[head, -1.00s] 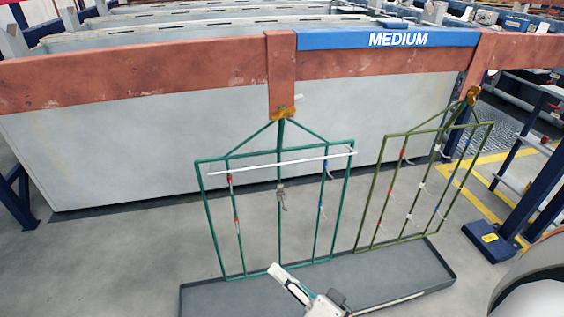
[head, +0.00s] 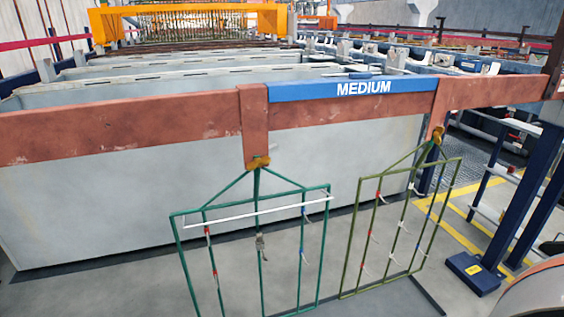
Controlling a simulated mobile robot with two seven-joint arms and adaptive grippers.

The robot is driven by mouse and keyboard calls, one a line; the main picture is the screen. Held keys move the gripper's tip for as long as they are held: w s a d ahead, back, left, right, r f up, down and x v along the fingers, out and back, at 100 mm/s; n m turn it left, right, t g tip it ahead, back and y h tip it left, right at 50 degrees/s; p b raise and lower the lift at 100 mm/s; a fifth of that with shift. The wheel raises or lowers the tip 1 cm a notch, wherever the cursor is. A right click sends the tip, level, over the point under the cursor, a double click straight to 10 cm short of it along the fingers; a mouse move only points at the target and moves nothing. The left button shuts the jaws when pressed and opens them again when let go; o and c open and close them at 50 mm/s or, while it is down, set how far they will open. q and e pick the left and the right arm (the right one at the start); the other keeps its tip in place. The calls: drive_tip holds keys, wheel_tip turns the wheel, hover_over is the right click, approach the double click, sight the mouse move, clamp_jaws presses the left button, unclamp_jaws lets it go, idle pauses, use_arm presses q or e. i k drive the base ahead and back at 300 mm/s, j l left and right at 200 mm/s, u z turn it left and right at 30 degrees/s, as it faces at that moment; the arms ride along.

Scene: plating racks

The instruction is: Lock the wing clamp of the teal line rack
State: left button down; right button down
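The teal line rack (head: 328,232) hangs in the head view from a copper-coloured bar (head: 120,133), left of centre. Its hook meets the bar's vertical tab at an orange-brown wing clamp (head: 258,162). The picture is too small to tell whether the clamp is locked. A white rod (head: 257,213) crosses the rack's upper part, and small red and blue pieces hang on its wires. An olive-green rack (head: 352,240) hangs to its right from a similar clamp (head: 438,133). Neither of my grippers is in view.
Grey tanks stand behind the copper bar, which carries a blue MEDIUM sign (head: 365,87). A dark tray edge (head: 428,296) lies below the olive rack. A blue post with a foot (head: 474,272) stands at the right. Floor at the lower left is clear.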

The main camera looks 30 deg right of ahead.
sight(257, 162)
drive_tip(key=z, duration=1.55)
drive_tip(key=i+l, duration=0.4)
drive_tip(key=l, duration=0.15)
